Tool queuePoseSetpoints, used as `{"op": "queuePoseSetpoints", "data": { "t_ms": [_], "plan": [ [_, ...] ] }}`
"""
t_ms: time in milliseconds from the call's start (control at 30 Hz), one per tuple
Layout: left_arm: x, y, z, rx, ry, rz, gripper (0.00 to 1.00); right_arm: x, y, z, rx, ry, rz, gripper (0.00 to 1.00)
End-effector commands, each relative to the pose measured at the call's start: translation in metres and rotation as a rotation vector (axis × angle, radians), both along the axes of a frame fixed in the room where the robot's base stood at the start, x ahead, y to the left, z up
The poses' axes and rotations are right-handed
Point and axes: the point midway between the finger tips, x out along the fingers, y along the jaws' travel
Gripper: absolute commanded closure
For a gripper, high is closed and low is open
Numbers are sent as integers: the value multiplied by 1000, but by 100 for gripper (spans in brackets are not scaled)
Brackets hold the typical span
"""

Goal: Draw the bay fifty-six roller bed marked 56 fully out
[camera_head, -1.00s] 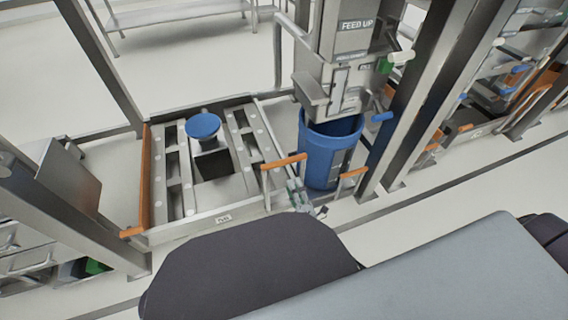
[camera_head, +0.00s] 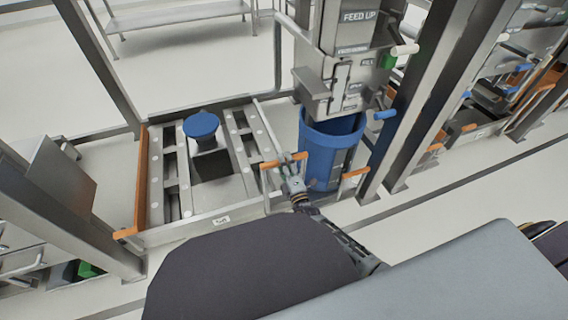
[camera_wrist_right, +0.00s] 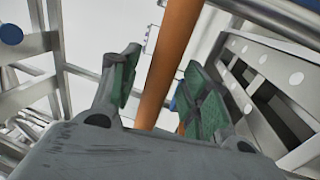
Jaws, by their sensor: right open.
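The roller bed (camera_head: 180,228) is a low metal frame with roller strips and a small label on its near side, too small to read surely. An orange-topped handle (camera_head: 285,160) stands at its right end. My right gripper (camera_head: 288,170) is at this handle. In the right wrist view, the green-padded fingers of my right gripper (camera_wrist_right: 160,90) are apart, with an orange bar (camera_wrist_right: 167,60) running between them; contact cannot be told. My left gripper is not in view.
A blue bin (camera_head: 325,150) stands right of the bed under a machine marked FEED UP (camera_head: 355,30). Another orange handle (camera_head: 355,173) is beside the bin. A blue round-topped part (camera_head: 201,126) rises from the bed. Metal posts (camera_head: 420,90) flank the bay.

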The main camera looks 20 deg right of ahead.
Motion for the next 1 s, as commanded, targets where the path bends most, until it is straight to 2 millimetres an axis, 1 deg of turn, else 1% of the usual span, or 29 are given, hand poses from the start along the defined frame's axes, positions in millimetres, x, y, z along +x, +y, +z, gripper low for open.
{"op": "queuePoseSetpoints", "data": {
  "t_ms": [167,467,500,833,867,1000],
  "plan": [
    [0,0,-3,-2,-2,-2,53,7,0,1,1,0,1,54],
    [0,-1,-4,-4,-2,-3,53,9,0,2,0,0,1,54],
    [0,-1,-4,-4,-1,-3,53,9,0,2,0,0,1,55],
    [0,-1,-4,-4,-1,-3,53,8,0,2,0,0,0,98],
    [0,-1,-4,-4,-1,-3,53,8,0,2,0,0,0,100],
    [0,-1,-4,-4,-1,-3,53,8,0,2,0,0,0,100]
  ]
}}
